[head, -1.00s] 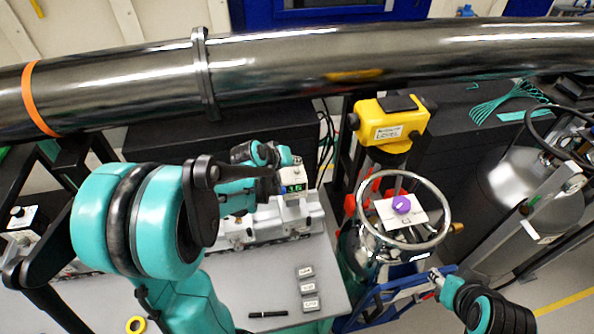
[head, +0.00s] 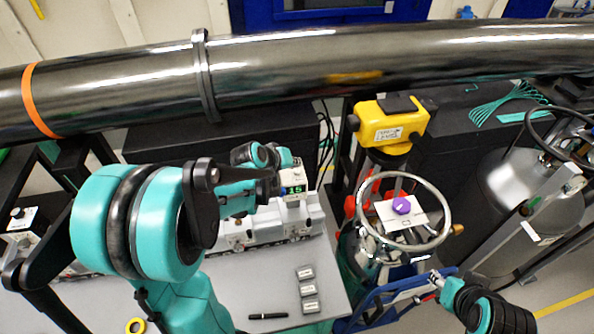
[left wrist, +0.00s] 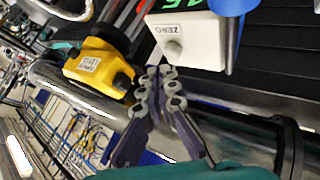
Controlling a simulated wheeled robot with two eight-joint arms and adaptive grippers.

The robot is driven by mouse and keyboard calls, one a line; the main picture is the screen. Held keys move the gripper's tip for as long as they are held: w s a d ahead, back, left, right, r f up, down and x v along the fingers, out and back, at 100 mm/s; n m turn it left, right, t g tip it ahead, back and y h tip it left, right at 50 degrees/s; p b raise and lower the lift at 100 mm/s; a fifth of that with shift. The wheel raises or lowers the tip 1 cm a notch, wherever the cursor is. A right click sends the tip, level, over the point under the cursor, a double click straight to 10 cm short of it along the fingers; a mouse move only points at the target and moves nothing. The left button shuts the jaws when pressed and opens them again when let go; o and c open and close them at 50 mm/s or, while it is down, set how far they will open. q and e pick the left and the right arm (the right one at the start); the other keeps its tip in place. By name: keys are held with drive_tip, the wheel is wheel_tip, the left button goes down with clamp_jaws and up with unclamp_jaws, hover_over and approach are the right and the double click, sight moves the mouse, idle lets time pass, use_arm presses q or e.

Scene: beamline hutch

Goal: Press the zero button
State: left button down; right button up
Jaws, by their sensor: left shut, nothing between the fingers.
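The zero button (left wrist: 172,48) is a round pale knob on the front of a white box (left wrist: 197,38), beside the printed word ZERO. The box also shows in the head view (head: 292,178), with a lit green display, but I cannot make out the button there. My left gripper (left wrist: 162,73) is shut and empty, its fingertips just below the button in the left wrist view. I cannot tell whether they touch it. In the head view my left gripper (head: 276,184) is beside the box. My right gripper (head: 434,279) is at the lower right, its fingers unclear.
A thick dark pipe (head: 330,65) crosses above the table. A yellow level (head: 388,122) stands right of the box. A metal vessel with a ring (head: 446,190) and purple knob (head: 401,205) stands at right. Small labelled blocks (head: 307,288) and a black pen (head: 268,316) lie on the table.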

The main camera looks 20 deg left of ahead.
sight(295, 172)
use_arm(q)
drive_tip(key=shift+f, duration=0.1)
drive_tip(key=shift+f+b, duration=0.35)
drive_tip(key=shift+b, duration=0.1)
drive_tip(key=shift+f+b, duration=0.45)
drive_tip(key=shift+b, duration=0.05)
idle(0.5)
drive_tip(key=shift+r, duration=0.15)
drive_tip(key=shift+r+p, duration=0.65)
drive_tip(key=shift+r, duration=0.1)
drive_tip(key=shift+r+p, duration=1.95)
drive_tip(key=shift+r, duration=0.65)
drive_tip(key=shift+f, duration=0.15)
